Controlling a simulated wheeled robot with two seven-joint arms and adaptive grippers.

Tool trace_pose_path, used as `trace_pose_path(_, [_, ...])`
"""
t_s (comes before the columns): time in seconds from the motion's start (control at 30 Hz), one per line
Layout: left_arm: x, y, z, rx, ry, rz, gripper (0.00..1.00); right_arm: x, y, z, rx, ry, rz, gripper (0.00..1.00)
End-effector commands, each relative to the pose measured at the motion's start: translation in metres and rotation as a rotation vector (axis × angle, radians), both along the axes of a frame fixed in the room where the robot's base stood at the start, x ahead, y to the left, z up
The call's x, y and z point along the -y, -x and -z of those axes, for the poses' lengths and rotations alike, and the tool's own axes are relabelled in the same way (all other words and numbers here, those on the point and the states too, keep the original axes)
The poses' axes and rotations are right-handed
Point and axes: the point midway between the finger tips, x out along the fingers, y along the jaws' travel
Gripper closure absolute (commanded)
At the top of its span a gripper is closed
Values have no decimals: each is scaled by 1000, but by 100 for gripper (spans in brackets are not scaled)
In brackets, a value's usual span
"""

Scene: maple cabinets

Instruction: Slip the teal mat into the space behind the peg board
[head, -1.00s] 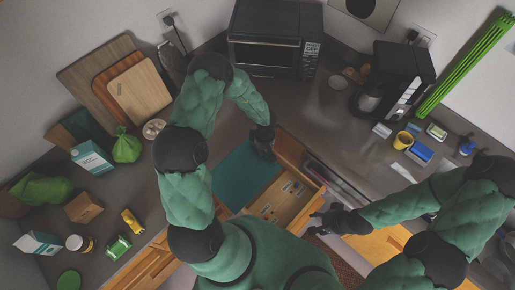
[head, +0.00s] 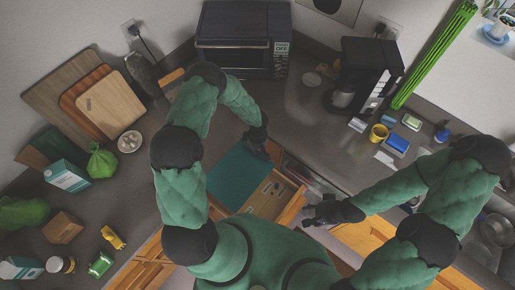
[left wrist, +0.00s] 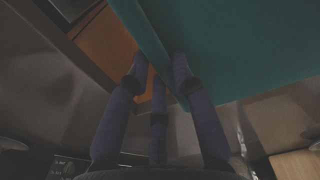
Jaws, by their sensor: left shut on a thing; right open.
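The teal mat (head: 234,178) is a flat sheet held over the open wooden drawer, covering its left part. My left gripper (head: 258,142) is shut on the mat's far right edge; in the left wrist view the mat (left wrist: 235,45) fills the upper right and the fingers (left wrist: 160,85) meet its edge. A light wooden board with small dark marks, seemingly the peg board (head: 265,197), shows inside the drawer, partly hidden by the mat. The space behind it cannot be made out. My right gripper (head: 318,212) is open and empty, right of the drawer.
The drawer's right wall (head: 292,207) stands beside my right gripper. The dark counter holds a toaster oven (head: 243,38), coffee maker (head: 362,72), cutting boards (head: 108,105), a yellow mug (head: 379,133) and a green bag (head: 101,162). Room above the drawer's right part is free.

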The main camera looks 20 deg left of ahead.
Motion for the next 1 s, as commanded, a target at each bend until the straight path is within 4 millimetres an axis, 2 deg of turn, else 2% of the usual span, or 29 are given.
trace_pose_path(1.0, [0,0,70,0,1,-1,100,0,0,37,1,0,0,46])
